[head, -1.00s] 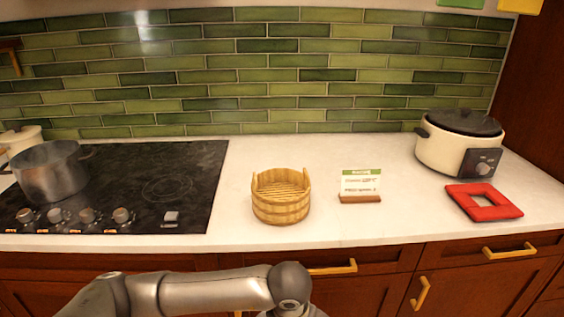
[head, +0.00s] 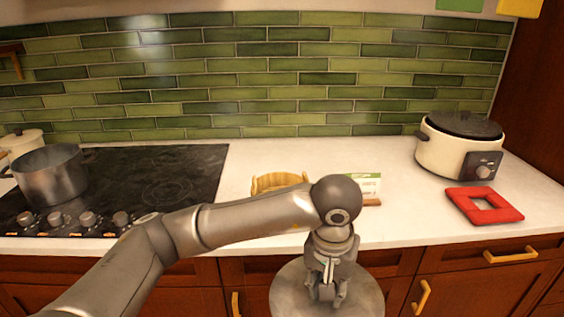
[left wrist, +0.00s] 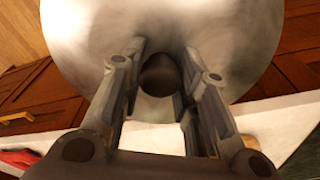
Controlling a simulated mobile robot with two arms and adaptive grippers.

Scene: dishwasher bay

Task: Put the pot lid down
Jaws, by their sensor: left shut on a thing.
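The pot lid (head: 287,298) is a round grey metal disc at the bottom of the head view, in front of the counter's front edge. My left gripper (head: 326,298) is shut on the lid's knob and holds the lid from above. In the left wrist view the dark knob (left wrist: 159,74) sits between the two fingers, with the pale lid (left wrist: 85,35) spread behind it. An open metal pot (head: 50,176) stands on the stove at the left. My right gripper is not in view.
The black cooktop (head: 165,170) is at left. A wooden bucket (head: 275,183) and a small sign (head: 368,184) stand mid-counter, partly behind my arm. A red square trivet (head: 462,204) and a cream cooker (head: 440,152) are at right. Bare white counter (head: 408,215) lies left of the trivet.

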